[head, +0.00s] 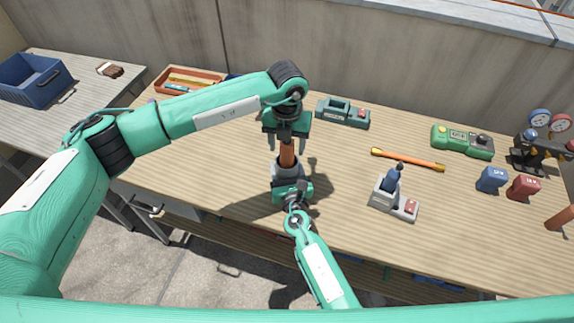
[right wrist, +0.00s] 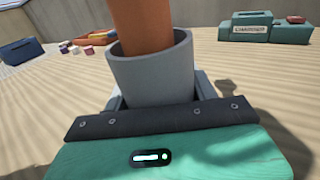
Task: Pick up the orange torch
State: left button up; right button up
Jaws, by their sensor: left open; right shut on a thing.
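The orange torch (head: 287,157) stands upright in a grey cup (head: 288,172) on the wooden bench; it also shows in the right wrist view (right wrist: 142,22), rising out of the cup (right wrist: 152,72). My left gripper (head: 287,146) is above it, open and pointing down, with one finger on each side of the orange shaft. The torch's top is hidden by this gripper. My right gripper (head: 290,179) is low at the near side, shut on the grey cup. In the right wrist view its finger bases show at both sides of the cup.
Right of the cup are a grey device with a blue handle (head: 391,188), an orange-yellow bar (head: 408,159), a green case (head: 462,141), and blue (head: 491,179) and red (head: 523,187) blocks.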

pick_arm(q)
jog(key=shift+f, duration=0.6)
grip_shut()
jog(key=shift+r, duration=0.2)
notch_tip(320, 180, up, 18)
jog(key=shift+f, duration=0.15)
pick_arm(e)
jog(key=o, duration=1.5)
jog(key=shift+s, duration=0.1)
pick_arm(q)
jog(key=shift+r+p, duration=0.65)
pick_arm(e)
jog(key=shift+s+d, duration=0.3)
jog(key=shift+s, duration=1.15)
jog(key=shift+s+d, duration=0.3)
jog(key=shift+s, duration=1.15)
jog(key=shift+s+d, duration=0.3)
jog(key=shift+s, duration=1.15)
